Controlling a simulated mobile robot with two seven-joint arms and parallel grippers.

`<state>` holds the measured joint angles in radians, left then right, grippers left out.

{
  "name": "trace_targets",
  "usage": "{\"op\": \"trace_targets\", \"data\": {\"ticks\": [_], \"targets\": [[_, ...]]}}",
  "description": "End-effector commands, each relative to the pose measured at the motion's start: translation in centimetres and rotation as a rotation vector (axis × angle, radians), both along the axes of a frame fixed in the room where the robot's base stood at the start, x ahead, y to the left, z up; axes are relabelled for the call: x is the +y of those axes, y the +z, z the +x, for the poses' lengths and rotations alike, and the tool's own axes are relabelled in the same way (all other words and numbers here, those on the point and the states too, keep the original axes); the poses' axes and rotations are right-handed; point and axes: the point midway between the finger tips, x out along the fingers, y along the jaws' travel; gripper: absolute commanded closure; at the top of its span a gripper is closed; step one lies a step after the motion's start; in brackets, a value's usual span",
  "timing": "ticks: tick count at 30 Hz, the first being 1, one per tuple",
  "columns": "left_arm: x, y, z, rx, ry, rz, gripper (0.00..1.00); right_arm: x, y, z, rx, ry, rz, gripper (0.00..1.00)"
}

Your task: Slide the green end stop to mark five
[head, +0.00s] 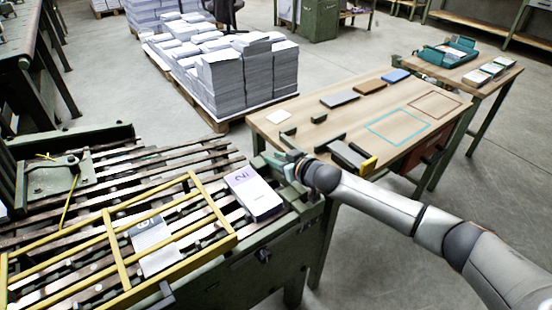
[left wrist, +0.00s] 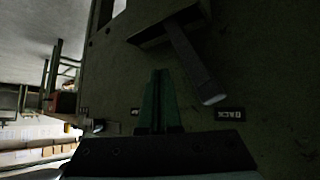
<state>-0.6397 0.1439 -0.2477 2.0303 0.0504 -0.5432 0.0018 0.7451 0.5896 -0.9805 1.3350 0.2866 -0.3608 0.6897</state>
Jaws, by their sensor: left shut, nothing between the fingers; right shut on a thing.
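My right gripper (head: 284,160) reaches in from the right to the far right corner of the green machine. It is shut on the green end stop (head: 265,165), which is small here and partly hidden by the gripper and wrist. The scale marks cannot be read in the head view. My left gripper (left wrist: 158,78) shows only in the left wrist view. It is shut and empty, in front of a dark green panel with a lever (left wrist: 193,62) and a label reading BACK (left wrist: 230,115).
A purple-and-white stack (head: 253,194) lies on the slatted bed near the end stop. A yellow frame (head: 117,240) spans the bed. A wooden table (head: 300,118) with blocks and outlined areas stands to the right. Paper stacks (head: 270,80) sit on a pallet behind.

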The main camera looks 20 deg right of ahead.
Motion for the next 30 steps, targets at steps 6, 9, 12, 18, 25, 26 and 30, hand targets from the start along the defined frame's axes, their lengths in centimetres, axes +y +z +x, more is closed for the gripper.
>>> {"op": "trace_targets", "data": {"ticks": [6,9,12,18,25,26,30], "targets": [[-0.01,-0.06,-0.03,0.001,0.0,0.0,1.0,-0.01,-0.03,-0.02,0.0,0.0,0.0,1.0],[-0.01,-0.06,-0.03,0.001,0.0,0.0,1.0,-0.01,-0.03,-0.02,0.001,0.0,0.0,1.0],[-0.02,-0.06,-0.03,0.001,-0.001,0.0,1.0,-0.01,-0.04,-0.03,0.001,0.0,0.0,1.0],[-0.03,-0.05,-0.03,0.001,-0.001,0.0,1.0,0.0,-0.05,-0.03,0.001,0.0,0.0,1.0],[-0.03,-0.02,-0.01,0.0,-0.001,0.0,1.0,0.0,-0.06,-0.04,0.001,0.0,0.0,1.0],[-0.03,-0.02,-0.01,0.0,-0.001,0.0,1.0,0.0,-0.06,-0.04,0.001,0.0,0.0,1.0],[-0.03,0.0,0.0,0.0,-0.001,0.0,1.0,0.0,-0.07,-0.04,0.001,0.0,0.0,1.0]]}}
